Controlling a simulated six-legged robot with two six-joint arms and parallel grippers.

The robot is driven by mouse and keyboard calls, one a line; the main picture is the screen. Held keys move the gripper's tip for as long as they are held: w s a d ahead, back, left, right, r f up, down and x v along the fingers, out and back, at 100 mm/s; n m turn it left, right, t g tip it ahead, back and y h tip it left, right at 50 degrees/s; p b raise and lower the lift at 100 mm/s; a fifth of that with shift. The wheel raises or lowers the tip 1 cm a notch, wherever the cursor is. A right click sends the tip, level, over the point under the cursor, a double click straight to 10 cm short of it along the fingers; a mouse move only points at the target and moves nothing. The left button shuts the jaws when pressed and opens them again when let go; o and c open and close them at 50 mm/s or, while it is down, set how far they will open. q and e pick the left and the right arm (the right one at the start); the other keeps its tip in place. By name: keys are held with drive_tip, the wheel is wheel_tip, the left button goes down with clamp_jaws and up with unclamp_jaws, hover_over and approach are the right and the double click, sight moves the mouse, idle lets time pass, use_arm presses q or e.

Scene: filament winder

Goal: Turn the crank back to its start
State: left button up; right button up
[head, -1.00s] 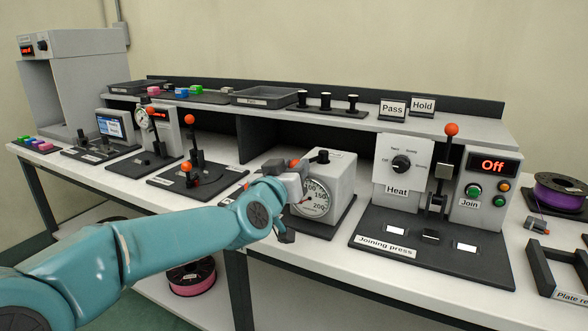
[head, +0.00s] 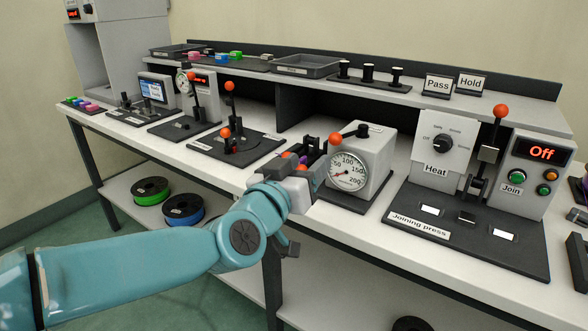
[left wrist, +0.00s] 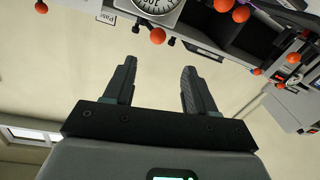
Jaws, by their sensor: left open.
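The crank is a short black arm with an orange knob (head: 335,138) on top of the grey gauge box (head: 378,165). Its black hub (head: 362,131) is to the right of the knob. The knob also shows in the left wrist view (left wrist: 157,36), beyond the tips and between the lines of the fingers, with the dial (left wrist: 157,5) above it. My left gripper (head: 302,152) is left of the gauge box, its dark fingers just short of the knob. It is open with nothing between the fingers (left wrist: 157,75). My right gripper is not in view.
The joining press (head: 465,255) with its orange-topped lever stands right of the gauge box. Left of my gripper is a black base (head: 262,148) with two orange-knobbed levers. A shelf (head: 420,100) with trays and signs runs behind.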

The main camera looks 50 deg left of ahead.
use_arm(q)
drive_tip(key=p+v, duration=0.1)
drive_tip(key=v, duration=0.3)
drive_tip(key=shift+s, duration=0.15)
idle(0.4)
